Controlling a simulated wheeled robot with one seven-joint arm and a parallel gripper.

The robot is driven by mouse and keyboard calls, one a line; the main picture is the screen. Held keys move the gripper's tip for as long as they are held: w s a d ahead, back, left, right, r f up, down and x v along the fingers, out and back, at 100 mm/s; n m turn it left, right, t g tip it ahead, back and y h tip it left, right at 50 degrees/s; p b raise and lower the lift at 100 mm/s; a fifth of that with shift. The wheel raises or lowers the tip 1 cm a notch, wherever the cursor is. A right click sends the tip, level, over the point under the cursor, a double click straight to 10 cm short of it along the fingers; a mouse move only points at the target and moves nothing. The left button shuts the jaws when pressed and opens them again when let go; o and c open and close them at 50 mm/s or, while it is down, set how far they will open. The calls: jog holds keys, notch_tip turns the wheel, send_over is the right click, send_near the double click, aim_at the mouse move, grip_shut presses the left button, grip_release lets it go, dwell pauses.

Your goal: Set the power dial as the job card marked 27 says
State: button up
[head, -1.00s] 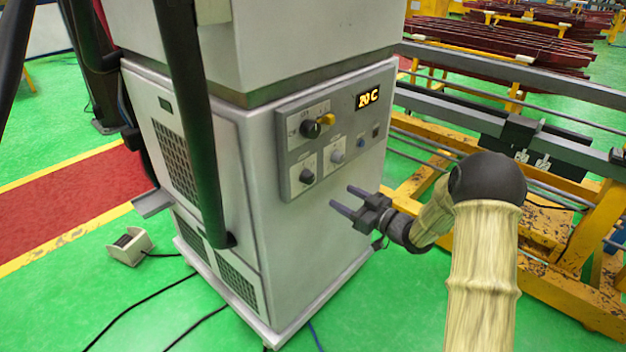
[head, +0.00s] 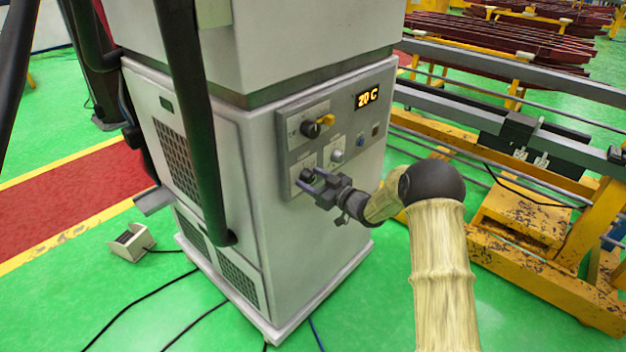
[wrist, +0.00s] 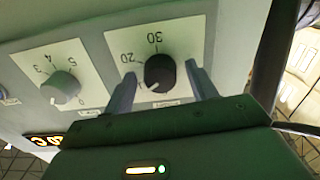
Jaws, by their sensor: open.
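My gripper (head: 307,180) is at the lower left of the cabinet's control panel, with its fingers at a black dial (head: 306,173). In the wrist view, the open fingers (wrist: 160,86) stand either side of this black dial (wrist: 160,73). Its white scale plate shows 20 and 30, upside down; its caption is unreadable. I cannot tell whether the fingers touch it. A grey dial (wrist: 61,87) with a smaller-number scale is beside it, and also shows in the head view (head: 336,156). Which one is the power dial is not readable. No job card is identifiable.
Above the dials are a black knob with a yellow lever (head: 318,125) and a lit display (head: 368,98) reading 20 C. A blue button (head: 360,139) is at the right. Yellow frames (head: 520,215) stand right of the cabinet (head: 310,245). Cables lie on the green floor.

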jog(key=shift+c, duration=0.5)
jog(key=c, duration=0.9)
